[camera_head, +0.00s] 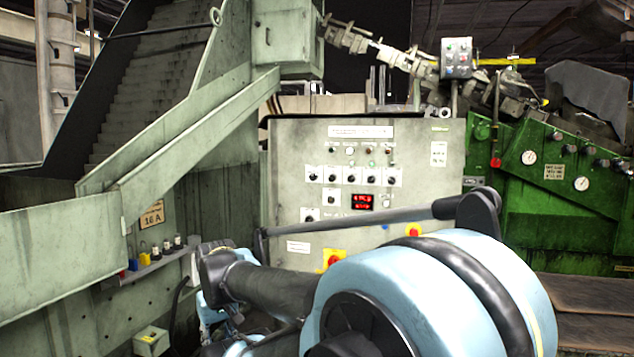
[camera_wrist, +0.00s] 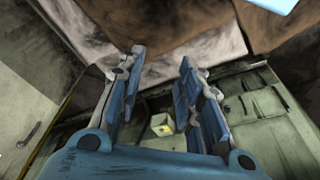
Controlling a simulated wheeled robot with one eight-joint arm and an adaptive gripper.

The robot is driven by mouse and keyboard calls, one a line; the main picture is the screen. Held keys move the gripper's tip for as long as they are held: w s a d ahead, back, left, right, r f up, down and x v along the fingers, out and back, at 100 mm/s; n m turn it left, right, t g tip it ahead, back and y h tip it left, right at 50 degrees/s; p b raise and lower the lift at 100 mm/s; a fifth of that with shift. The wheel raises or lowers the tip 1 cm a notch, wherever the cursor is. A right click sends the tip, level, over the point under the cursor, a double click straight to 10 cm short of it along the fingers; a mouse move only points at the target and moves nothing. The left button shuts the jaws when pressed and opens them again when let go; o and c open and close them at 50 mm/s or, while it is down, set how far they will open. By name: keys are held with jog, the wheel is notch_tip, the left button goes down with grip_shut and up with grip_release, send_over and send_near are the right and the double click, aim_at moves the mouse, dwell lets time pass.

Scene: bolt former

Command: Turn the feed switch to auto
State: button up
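A grey control panel (camera_head: 290,150) stands in the middle of the head view. It carries a row of several black rotary switches (camera_head: 351,175) on white plates. Two more switches sit lower, a single switch (camera_head: 331,196) and a lower-left switch (camera_head: 310,214). The labels are too small to read, so I cannot tell which is the feed switch or where it points. My gripper (camera_wrist: 161,58) is open and empty in the wrist view, its fingers apart. In the head view it is mostly hidden behind my arm, low and left of the panel, apart from the switches.
Red emergency buttons on yellow plates (camera_head: 333,259) sit low on the panel, partly behind my arm. A small box with a yellow button (camera_head: 150,341) is at lower left; a similar box (camera_wrist: 162,125) shows between my fingers. A green machine (camera_head: 560,215) stands right.

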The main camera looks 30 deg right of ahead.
aim_at(312, 178)
jog(key=shift+o, duration=1)
jog(key=shift+w, duration=0.1)
jog(key=shift+o, duration=0.6)
jog(key=shift+s+d+r, duration=0.2)
jog(key=shift+r, duration=0.1)
jog(key=w+d+r+n+t+h, duration=0.3)
jog(key=w+d+r+n+h, duration=0.25)
jog(key=w+d+r, duration=0.65)
jog(key=w+d+r+n+t+h, duration=0.35)
jog(key=w+d+r+n, duration=0.4)
jog(key=d, duration=0.65)
jog(key=w+d+r+n+t+h, duration=0.3)
jog(key=w+d+r+n+h, duration=0.15)
jog(key=w+d+r, duration=0.75)
jog(key=shift+m, duration=0.35)
jog(key=x, duration=0.5)
jog(key=s+x, duration=0.1)
jog(key=x, duration=0.5)
jog(key=d+x, duration=0.1)
jog(key=x, duration=0.5)
jog(key=shift+s+d+r, duration=0.15)
jog(key=shift+s+r, duration=0.05)
jog(key=shift+r, duration=0.05)
